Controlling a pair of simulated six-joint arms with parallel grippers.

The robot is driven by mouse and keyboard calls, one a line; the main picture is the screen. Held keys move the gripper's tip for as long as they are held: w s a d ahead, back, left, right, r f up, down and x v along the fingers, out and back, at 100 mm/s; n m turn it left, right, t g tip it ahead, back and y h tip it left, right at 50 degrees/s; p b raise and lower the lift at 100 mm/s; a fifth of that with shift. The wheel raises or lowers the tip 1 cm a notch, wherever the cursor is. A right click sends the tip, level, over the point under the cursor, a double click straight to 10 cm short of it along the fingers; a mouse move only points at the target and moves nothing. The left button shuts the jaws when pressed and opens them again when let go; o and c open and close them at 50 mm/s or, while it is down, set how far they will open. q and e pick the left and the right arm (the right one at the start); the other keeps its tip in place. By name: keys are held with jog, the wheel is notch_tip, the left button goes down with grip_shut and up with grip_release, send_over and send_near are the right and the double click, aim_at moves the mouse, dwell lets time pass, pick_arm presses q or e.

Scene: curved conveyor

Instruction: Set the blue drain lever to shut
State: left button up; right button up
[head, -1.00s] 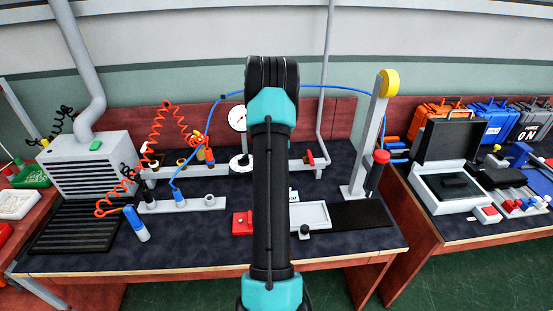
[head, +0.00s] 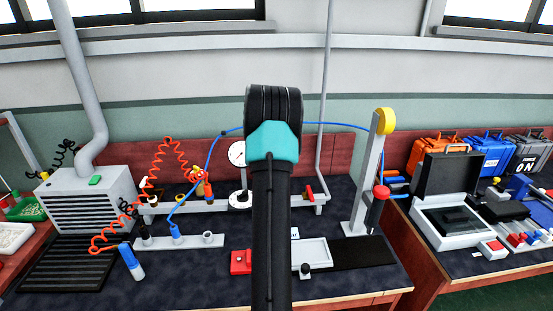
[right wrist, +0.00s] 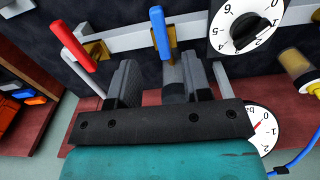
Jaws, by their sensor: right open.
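The blue drain lever (right wrist: 161,33) shows in the right wrist view, upright in the picture on a brass valve on a pale rail (right wrist: 118,43). My right gripper (right wrist: 150,72) is open and empty, its two dark fingers pointing toward the rail. The lever lies just beyond the fingertips, nearer the right-hand finger in the picture; I cannot tell if they touch. A red lever (right wrist: 73,46) sits left of it, tilted; it also shows in the head view (head: 308,193). In the head view my arm hides the blue lever and the right gripper. My left gripper is not in view.
A numbered dial with a black knob (right wrist: 245,30), a clear bowl with a brass-coloured part (right wrist: 295,66) and a gauge (right wrist: 263,128) are close by the gripper. In the head view a coiled red hose (head: 150,190) and a blue hose (head: 212,160) hang left of the arm.

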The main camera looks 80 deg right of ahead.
notch_tip(320, 180, up, 9)
dwell(0.3)
jog(key=shift+r, duration=0.1)
